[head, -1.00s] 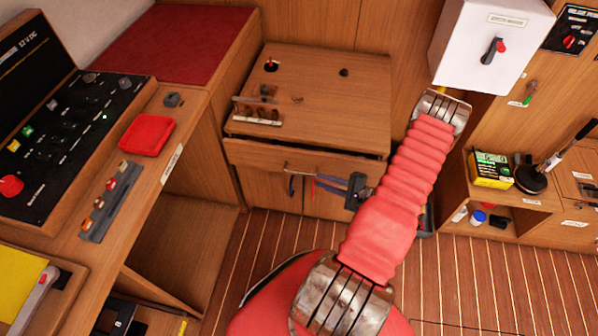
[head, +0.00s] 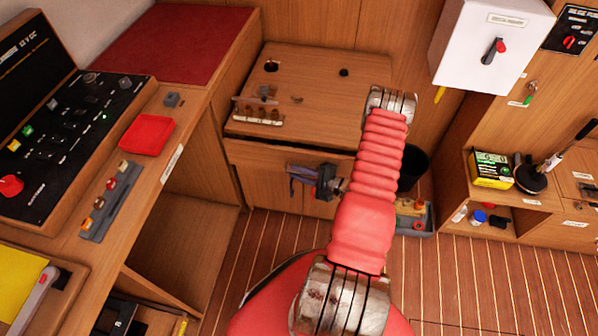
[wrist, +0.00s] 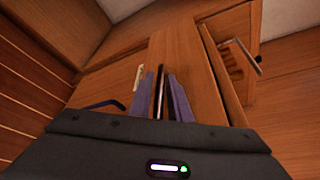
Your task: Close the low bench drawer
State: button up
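The bench drawer (head: 262,158) is the wooden front under the bench top (head: 320,90). A thin dark gap runs along its upper edge, so it looks slightly out; its depth is hard to judge. In the wrist view the drawer front (wrist: 183,55) appears turned on its side, with a narrow gap along its right edge. My gripper (head: 293,178) is in front of the bench front, its fingers pointing left in the head view. In the wrist view the fingers (wrist: 162,98) stand a little apart, with nothing clearly held between them. Whether they touch the front cannot be told.
A small rack of tools (head: 258,114) stands on the bench top's left part. A black bucket (head: 413,165) and a grey tray of items (head: 415,220) are right of my arm. The left desk carries a red tray (head: 147,136). Striped floor lies open before the bench.

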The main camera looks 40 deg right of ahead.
jog(key=shift+c, duration=0.3)
grip_shut()
dwell(0.3)
